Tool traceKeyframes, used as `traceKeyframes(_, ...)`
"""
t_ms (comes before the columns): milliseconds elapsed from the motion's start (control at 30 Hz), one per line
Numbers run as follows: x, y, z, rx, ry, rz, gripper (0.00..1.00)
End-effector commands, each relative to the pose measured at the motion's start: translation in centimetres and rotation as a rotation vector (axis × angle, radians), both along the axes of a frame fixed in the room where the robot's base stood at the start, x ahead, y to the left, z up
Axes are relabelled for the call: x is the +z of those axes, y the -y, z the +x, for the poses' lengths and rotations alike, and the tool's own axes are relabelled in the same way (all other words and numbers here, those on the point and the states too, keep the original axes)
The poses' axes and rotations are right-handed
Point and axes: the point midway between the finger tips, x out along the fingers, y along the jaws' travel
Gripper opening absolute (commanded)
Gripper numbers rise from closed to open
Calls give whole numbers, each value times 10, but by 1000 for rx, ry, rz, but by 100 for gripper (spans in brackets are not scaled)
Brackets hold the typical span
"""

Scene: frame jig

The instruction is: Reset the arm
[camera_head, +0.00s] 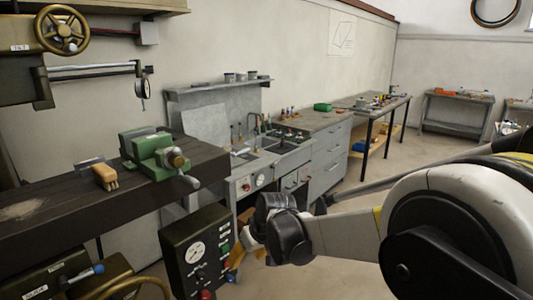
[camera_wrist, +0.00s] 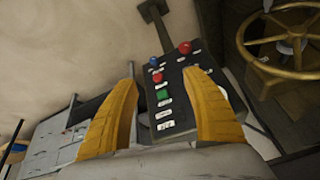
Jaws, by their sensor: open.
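My gripper (camera_wrist: 165,115) shows in the wrist view as two yellow fingers spread wide apart, with nothing held between them. Beyond the gap is a dark control box (camera_wrist: 180,85) with red, blue and green buttons, apart from the fingers as far as I can tell. In the head view my arm reaches in from the right, and my gripper (camera_head: 238,258) hangs low beside the same control box (camera_head: 197,250). Most of the gripper is hidden behind my wrist there.
A dark workbench (camera_head: 60,205) with a green vise (camera_head: 155,152) and a brush (camera_head: 105,177) stands at left. A sink unit (camera_head: 275,150) and drawers (camera_head: 325,165) line the wall. A brass handwheel (camera_wrist: 285,40) is right of the box. Open floor (camera_head: 345,195) lies beyond my arm.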

Motion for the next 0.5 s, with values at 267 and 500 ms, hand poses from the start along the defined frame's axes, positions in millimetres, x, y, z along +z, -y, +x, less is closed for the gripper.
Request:
traceKeyframes(267, 80, 104, -70, -200, 59, -13, 58)
traceKeyframes(500, 107, 177, -147, -366, 112, -23, 58)
